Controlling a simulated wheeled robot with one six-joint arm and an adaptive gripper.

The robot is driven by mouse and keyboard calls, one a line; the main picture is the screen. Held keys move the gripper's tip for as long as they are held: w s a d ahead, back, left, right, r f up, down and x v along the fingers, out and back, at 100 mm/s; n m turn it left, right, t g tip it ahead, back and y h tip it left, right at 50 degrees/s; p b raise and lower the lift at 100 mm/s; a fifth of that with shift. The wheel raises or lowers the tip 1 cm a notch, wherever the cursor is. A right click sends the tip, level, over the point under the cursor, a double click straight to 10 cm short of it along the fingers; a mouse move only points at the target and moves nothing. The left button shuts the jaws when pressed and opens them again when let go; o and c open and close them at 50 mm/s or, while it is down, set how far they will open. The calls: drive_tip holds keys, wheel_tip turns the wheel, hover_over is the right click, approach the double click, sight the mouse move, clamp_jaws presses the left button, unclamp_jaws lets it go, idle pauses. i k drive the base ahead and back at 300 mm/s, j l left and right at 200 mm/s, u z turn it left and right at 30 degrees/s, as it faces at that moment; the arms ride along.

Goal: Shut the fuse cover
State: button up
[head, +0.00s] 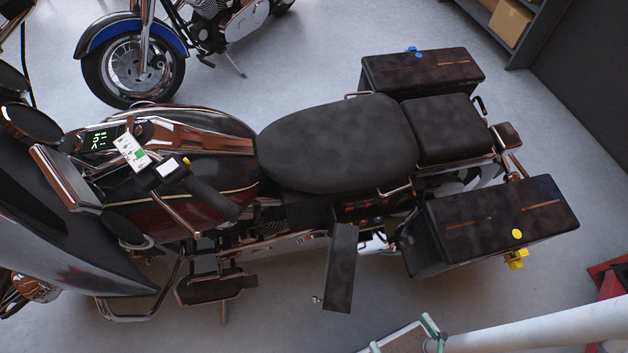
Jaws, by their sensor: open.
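The fuse cover (341,268) is a dark, narrow flat panel on the near side of the motorcycle, below the seat. It stands open, sticking out from the bike's side toward the bottom of the picture. A small light knob (316,299) shows beside its outer end. Behind and to the right of its inner end is the dark fuse recess (362,211), with small red and coloured bits visible in it. The hinge itself is too small to make out.
The right-hand near pannier (505,225), with a yellow latch (515,259), juts out beside the recess. The seat (338,143) overhangs it. A footboard (215,289) lies to the left. Bare floor (270,325) surrounds the cover.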

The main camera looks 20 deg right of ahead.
sight(339, 277)
drive_tip(key=i+j+u, duration=0.15)
drive_tip(key=j, duration=0.2)
drive_tip(key=i+j+u, duration=0.15)
drive_tip(key=j, duration=0.15)
drive_tip(key=i+j+u, duration=0.4)
drive_tip(key=i+u, duration=0.25)
drive_tip(key=k+j, duration=0.05)
drive_tip(key=k, duration=0.05)
